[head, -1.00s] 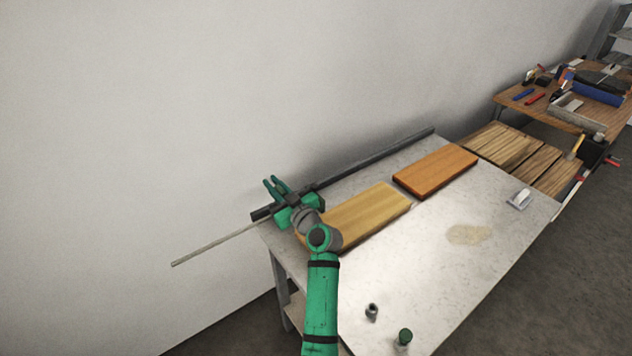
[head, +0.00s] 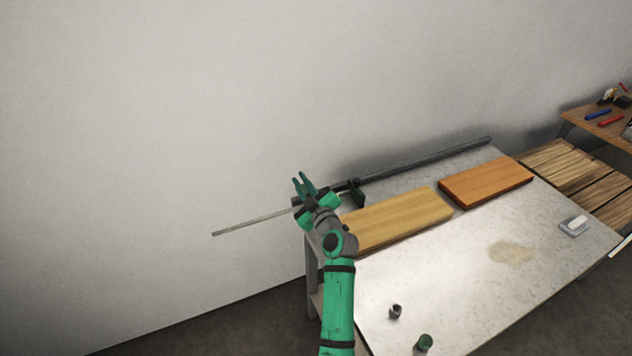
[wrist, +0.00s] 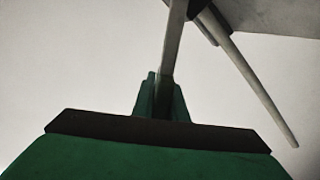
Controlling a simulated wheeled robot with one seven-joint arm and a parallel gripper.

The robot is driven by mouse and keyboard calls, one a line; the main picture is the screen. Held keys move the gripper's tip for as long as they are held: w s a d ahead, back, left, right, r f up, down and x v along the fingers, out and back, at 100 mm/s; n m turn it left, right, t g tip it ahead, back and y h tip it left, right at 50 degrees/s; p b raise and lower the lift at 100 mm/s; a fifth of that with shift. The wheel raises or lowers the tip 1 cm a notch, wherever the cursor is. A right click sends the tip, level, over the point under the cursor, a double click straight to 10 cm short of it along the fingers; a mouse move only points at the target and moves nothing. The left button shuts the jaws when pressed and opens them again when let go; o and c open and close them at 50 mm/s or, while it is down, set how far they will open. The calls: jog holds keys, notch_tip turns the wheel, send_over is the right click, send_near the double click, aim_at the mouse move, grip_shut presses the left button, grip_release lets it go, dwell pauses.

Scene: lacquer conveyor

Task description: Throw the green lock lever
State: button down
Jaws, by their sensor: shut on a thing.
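My gripper (head: 304,183) is at the back left corner of the workbench, beside the left end of a long dark bar (head: 430,157). In the wrist view its green fingers (wrist: 162,98) are close together around a grey bar (wrist: 172,45), which runs up to a dark block at the top. I cannot tell whether this bar's hidden end is green. A thin pale rod (head: 250,225) sticks out to the left; a tapered rod (wrist: 250,85) shows in the wrist view.
A yellow board (head: 400,217) and an orange board (head: 486,181) lie on the grey workbench (head: 440,270). A small grey part (head: 395,311), a green-topped item (head: 423,343) and a pale block (head: 574,225) stand nearer. The wall (head: 150,120) is close behind. The bench's middle is mostly clear.

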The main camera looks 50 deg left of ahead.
jog(key=shift+s+a+r, duration=0.15)
jog(key=shift+s+r, duration=0.05)
jog(key=c, duration=1.8)
grip_release()
jog(key=shift+o, duration=0.2)
jog(key=shift+f, duration=0.15)
jog(key=shift+w, duration=0.1)
jog(key=v, duration=1.1)
